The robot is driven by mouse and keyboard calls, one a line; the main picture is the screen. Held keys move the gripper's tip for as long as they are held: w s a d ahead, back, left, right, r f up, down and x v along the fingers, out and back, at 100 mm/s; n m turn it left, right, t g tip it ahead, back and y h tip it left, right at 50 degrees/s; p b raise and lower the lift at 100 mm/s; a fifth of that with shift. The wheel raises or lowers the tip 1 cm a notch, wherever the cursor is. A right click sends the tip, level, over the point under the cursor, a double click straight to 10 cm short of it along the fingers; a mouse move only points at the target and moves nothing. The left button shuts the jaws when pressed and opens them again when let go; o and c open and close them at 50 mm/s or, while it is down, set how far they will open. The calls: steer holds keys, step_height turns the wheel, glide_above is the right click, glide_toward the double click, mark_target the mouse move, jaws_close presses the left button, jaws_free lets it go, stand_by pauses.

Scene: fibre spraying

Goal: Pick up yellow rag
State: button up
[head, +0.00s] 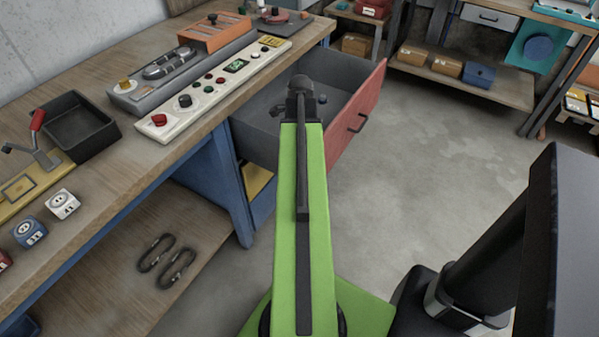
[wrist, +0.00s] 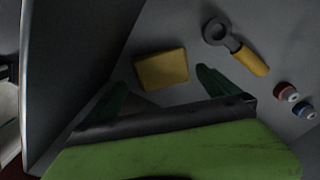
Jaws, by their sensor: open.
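The yellow rag (wrist: 161,69) shows in the wrist view as a small folded yellow block lying on the grey floor of the open drawer. My gripper (wrist: 160,86) is open, with its two dark green fingers spread to either side below the rag in that view. The rag is not visible in the head view.
The drawer's red front (head: 362,115) and grey walls surround the space.

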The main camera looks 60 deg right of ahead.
steer(key=shift+f, duration=0.1)
step_height(320, 180, down, 5)
steer(key=b, duration=0.5)
steer(key=shift+d+f, duration=0.15)
steer(key=shift+f, duration=0.05)
steer(key=shift+r, duration=0.2)
steer(key=c, duration=1.3)
step_height(320, 180, up, 10)
steer(key=p, duration=1)
